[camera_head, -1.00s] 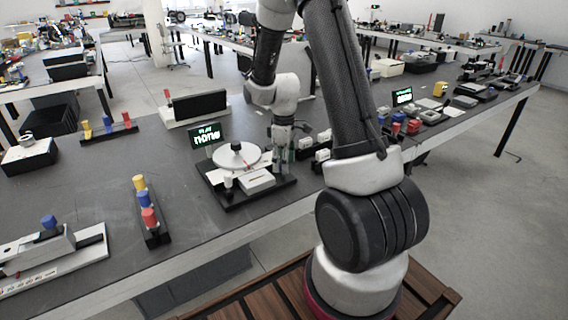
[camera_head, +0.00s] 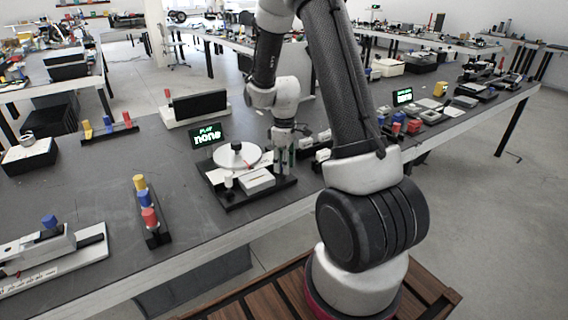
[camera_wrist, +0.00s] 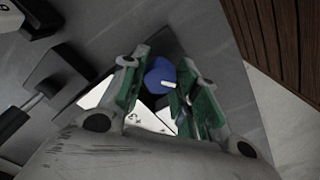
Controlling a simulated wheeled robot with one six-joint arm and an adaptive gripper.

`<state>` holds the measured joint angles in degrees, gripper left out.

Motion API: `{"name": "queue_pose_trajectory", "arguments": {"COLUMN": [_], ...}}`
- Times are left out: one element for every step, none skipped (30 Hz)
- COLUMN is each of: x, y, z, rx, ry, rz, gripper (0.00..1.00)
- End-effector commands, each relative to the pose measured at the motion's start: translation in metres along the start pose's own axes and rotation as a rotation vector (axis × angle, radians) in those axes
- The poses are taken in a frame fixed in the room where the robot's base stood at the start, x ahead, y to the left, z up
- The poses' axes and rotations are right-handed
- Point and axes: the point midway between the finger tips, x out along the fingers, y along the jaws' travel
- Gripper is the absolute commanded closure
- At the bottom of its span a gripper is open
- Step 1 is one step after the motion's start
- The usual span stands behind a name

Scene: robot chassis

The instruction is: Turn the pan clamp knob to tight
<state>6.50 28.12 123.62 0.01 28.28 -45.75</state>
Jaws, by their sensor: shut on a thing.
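The pan clamp knob (camera_wrist: 160,72) is blue with a white pointer mark. It sits between the green finger pads of my gripper (camera_wrist: 158,92), which is shut on it in the wrist view. A white plate with dark markings (camera_wrist: 142,122) shows below the knob. In the head view my gripper (camera_head: 282,158) points down at the right end of a black base (camera_head: 235,200). The knob is hidden there by the fingers. The markings are too small to read, so I cannot tell the knob's setting.
A white round disc (camera_head: 229,162) with a black post stands left of my gripper. A small display (camera_head: 207,136) reading "none" stands behind it. A white block (camera_head: 257,180) is in front. Small white-topped blocks (camera_head: 322,153) stand close on the right.

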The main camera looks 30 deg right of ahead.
Motion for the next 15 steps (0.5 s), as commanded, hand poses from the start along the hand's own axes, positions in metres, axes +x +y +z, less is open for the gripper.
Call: {"name": "queue_pose_trajectory", "arguments": {"x": [-0.0003, -0.0003, -0.0003, -0.0004, -0.0004, -0.0004, -0.0004, -0.0004, -0.0004, -0.0004, -0.0004, -0.0005, -0.0005, -0.0005, -0.0005], "y": [0.0002, 0.0003, 0.0003, 0.0003, 0.0003, 0.0003, 0.0003, 0.0003, 0.0003, 0.0003, 0.0003, 0.0004, 0.0004, 0.0004, 0.0004], "z": [-0.0002, -0.0002, -0.0002, -0.0002, -0.0002, -0.0002, -0.0002, -0.0002, -0.0002, -0.0002, -0.0002, -0.0003, -0.0003, -0.0003, -0.0003], "rx": [0.02, 0.035, 0.058, 0.076, 0.098, 0.128, 0.152, 0.177, 0.212, 0.24, 0.268, 0.306, 0.334, 0.363, 0.402], "ry": [0.0, 0.0, 0.0, 0.001, 0.001, 0.001, 0.001, 0.001, 0.001, 0.001, 0.001, 0.001, 0.001, 0.001, 0.001], "rz": [0.001, 0.001, 0.001, 0.001, 0.001, 0.001, 0.001, 0.001, 0.001, 0.001, 0.001, 0.001, 0.001, 0.001, 0.001], "gripper": [0.94, 0.94, 0.94, 0.94, 0.94, 0.94, 0.94, 0.94, 0.94, 0.94, 0.94, 0.94, 0.94, 0.94, 0.94]}}
